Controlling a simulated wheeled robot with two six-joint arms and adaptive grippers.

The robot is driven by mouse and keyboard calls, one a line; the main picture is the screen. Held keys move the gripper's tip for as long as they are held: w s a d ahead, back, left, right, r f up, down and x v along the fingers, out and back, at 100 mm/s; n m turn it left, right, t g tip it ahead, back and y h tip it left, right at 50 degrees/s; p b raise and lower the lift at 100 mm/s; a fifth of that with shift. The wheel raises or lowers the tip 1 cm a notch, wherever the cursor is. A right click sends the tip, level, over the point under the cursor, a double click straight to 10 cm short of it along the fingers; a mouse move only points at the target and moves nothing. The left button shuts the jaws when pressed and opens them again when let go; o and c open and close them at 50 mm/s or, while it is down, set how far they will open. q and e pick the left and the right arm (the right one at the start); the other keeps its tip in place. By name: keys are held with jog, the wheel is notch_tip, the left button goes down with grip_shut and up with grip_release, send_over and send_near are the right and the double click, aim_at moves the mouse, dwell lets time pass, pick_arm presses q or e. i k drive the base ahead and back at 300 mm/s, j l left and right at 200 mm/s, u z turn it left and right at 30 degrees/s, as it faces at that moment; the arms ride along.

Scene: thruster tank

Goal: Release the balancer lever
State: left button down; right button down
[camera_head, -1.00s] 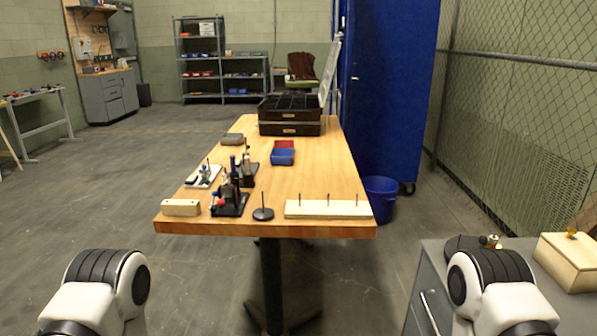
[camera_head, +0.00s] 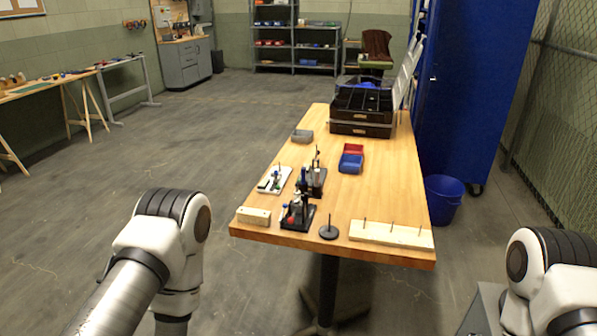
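Several small black devices stand near the left front edge of the wooden table (camera_head: 372,195). The front one (camera_head: 298,210) has a black base, an upright post, a blue part and a red part. Just behind it is a second black device (camera_head: 313,178) with a post. A white board with small blue and green parts (camera_head: 274,180) lies to their left. I cannot tell which part is the balancer lever. My two arms show at the lower left and lower right, short of the table. Neither gripper is in view.
On the table are a wooden block (camera_head: 254,216), a black disc with a pin (camera_head: 329,232), a pegged board (camera_head: 391,235), red and blue bins (camera_head: 351,163) and a black case (camera_head: 362,112). A blue bucket (camera_head: 443,200) stands right of the table. The floor to the left is clear.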

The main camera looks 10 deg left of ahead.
aim_at(285, 205)
jog(key=i+j+u, duration=0.2)
jog(key=i, duration=0.35)
jog(key=i+u, duration=0.15)
jog(key=i, duration=0.4)
